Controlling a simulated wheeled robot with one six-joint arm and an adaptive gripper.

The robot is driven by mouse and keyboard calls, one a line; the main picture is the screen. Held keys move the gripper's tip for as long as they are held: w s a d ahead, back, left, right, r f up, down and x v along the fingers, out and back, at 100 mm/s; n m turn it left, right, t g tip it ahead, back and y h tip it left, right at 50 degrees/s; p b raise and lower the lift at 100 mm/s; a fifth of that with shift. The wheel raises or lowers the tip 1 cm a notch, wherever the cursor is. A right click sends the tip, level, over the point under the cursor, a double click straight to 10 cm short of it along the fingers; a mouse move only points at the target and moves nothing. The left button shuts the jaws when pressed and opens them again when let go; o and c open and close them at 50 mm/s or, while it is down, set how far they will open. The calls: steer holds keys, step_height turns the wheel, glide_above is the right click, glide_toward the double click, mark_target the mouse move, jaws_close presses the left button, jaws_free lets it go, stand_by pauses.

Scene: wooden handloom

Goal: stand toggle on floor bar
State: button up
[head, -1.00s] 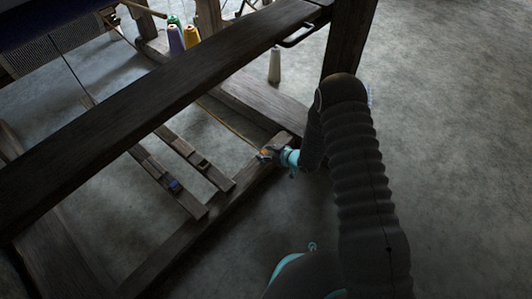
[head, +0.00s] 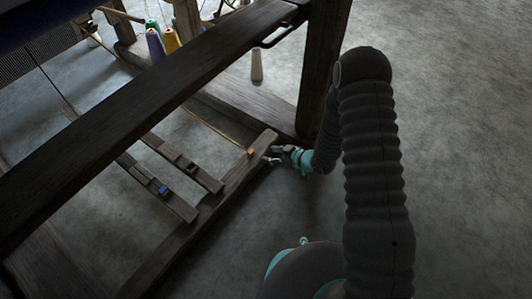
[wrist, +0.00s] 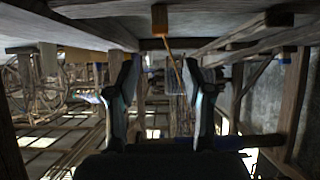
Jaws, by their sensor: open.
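The small orange toggle (head: 250,153) stands on the dark wooden floor bar (head: 215,205), near the bar's far right end. A thin tan cord (head: 215,128) runs from near it toward the upper left. My gripper (head: 273,155) is just right of the toggle, open and empty, with a small gap between them. In the wrist view the toggle (wrist: 159,20) is near the top, beyond and between my spread fingers (wrist: 162,75), with nothing between the fingertips. Whether its base is flat on the bar is too small to tell.
Two treadles (head: 180,160) lie left of the floor bar, one with a blue block (head: 163,190). A thick loom beam (head: 130,120) crosses above, and a post (head: 325,70) rises behind my arm. Thread cones (head: 155,42) stand at the back. Open floor (head: 460,150) lies right.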

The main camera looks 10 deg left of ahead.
steer(key=w+d+r+m+t+h, duration=0.1)
steer(key=w+d+r+h, duration=0.1)
steer(key=w+d+r, duration=0.35)
steer(key=w+d+r+m+t+h, duration=0.1)
steer(key=w+d+r+t+h, duration=0.15)
steer(key=r, duration=0.55)
steer(key=s+d+r+m+h, duration=0.1)
steer(key=d+r+m+h, duration=0.1)
steer(key=d+r, duration=0.4)
steer(key=s+d+r+m+h, duration=0.2)
steer(key=d+r, duration=0.3)
steer(key=r, duration=0.4)
steer(key=s+d+r+m+h, duration=0.35)
steer(key=s+d+r, duration=0.35)
steer(key=s+r, duration=0.4)
steer(key=s+d+r+m+g+y, duration=0.1)
steer(key=s+r+m, duration=0.3)
steer(key=s, duration=1.6)
steer(key=shift+g, duration=0.75)
steer(key=shift+r, duration=0.1)
step_height(320, 180, up, 4)
steer(key=p, duration=0.3)
steer(key=shift+p, duration=0.35)
